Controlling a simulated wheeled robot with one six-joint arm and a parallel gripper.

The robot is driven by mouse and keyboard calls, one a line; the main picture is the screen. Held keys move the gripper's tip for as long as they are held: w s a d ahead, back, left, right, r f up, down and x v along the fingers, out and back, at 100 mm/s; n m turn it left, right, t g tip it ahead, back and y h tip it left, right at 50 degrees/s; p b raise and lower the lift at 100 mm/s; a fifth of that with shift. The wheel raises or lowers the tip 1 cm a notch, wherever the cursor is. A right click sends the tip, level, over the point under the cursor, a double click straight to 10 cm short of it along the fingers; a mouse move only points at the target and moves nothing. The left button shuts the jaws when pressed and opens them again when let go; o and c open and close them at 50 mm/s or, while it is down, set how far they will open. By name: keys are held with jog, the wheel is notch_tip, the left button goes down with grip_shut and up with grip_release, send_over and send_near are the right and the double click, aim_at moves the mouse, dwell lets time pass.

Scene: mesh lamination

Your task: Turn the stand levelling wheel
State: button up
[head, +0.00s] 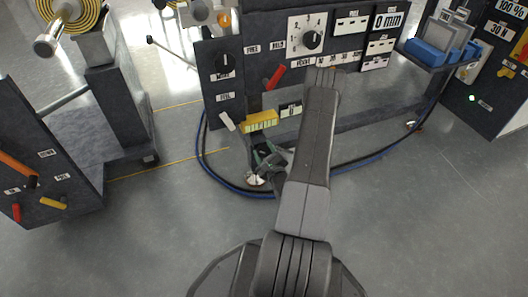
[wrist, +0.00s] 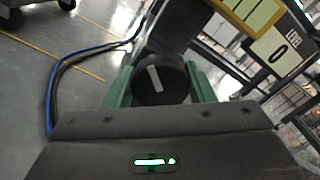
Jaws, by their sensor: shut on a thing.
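The levelling wheel is a round black knob (wrist: 174,93) with a pale bar mark, low at the near corner of the dark machine stand (head: 222,112). In the wrist view the bar mark is tilted a little from upright. My gripper (wrist: 162,80) has its green fingers on the left and right sides of the knob and is shut on it. In the head view my gripper (head: 267,157) is low by the stand's corner, above a round metal foot (head: 256,179). The knob cannot be made out clearly there.
A blue cable (head: 217,180) loops over the floor around the foot. A yellow block (head: 260,121) and a red lever (head: 275,77) are on the stand above my gripper. Another machine (head: 50,165) stands at the left.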

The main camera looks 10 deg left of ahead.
jog(key=o, duration=1)
jog(key=shift+c, duration=0.2)
jog(key=p+v, duration=0.3)
jog(key=v, duration=1)
jog(key=shift+s+d+p, duration=0.25)
jog(key=shift+s+p, duration=0.1)
jog(key=b+x, duration=0.3)
jog(key=x, duration=1.1)
jog(key=shift+b, duration=0.35)
jog(key=shift+s+d, duration=0.1)
jog(key=shift+s, duration=0.05)
